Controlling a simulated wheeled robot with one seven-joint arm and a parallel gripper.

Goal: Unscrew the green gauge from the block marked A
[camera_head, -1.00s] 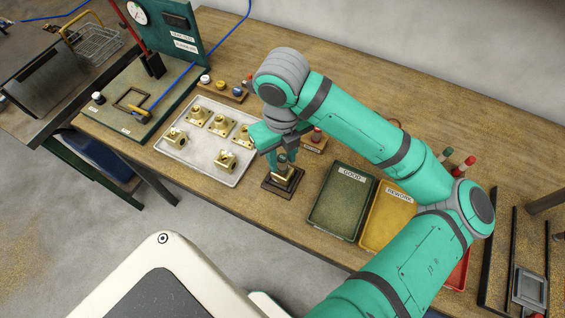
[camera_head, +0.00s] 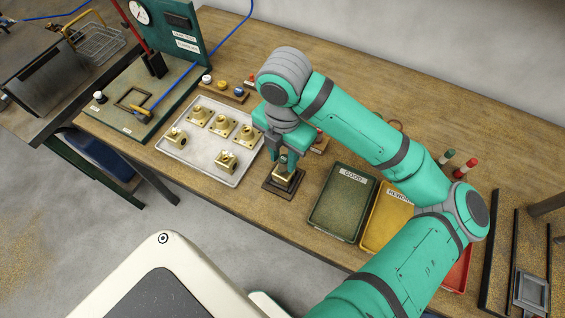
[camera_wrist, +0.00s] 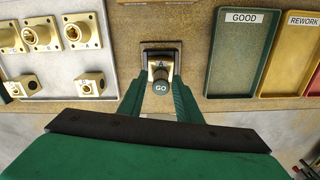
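The brass block marked A (camera_wrist: 161,66) sits in a dark square fixture (camera_head: 270,186) near the table's front edge. The green gauge (camera_wrist: 161,87), its end face lettered GO, stands up from the block in the wrist view. In the head view the gauge is mostly hidden by my fingers. My gripper (camera_head: 282,164) points down over the block, with one finger on each side of the gauge. In the wrist view my gripper (camera_wrist: 160,84) appears open, with a gap between each finger and the gauge.
A light tray (camera_head: 208,168) with several brass blocks lies left of the fixture. The GOOD tray (camera_head: 342,204) and the yellow REWORK tray (camera_head: 388,220) stand to the right. A small rack (camera_head: 226,92) with knobbed pieces is behind the tray.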

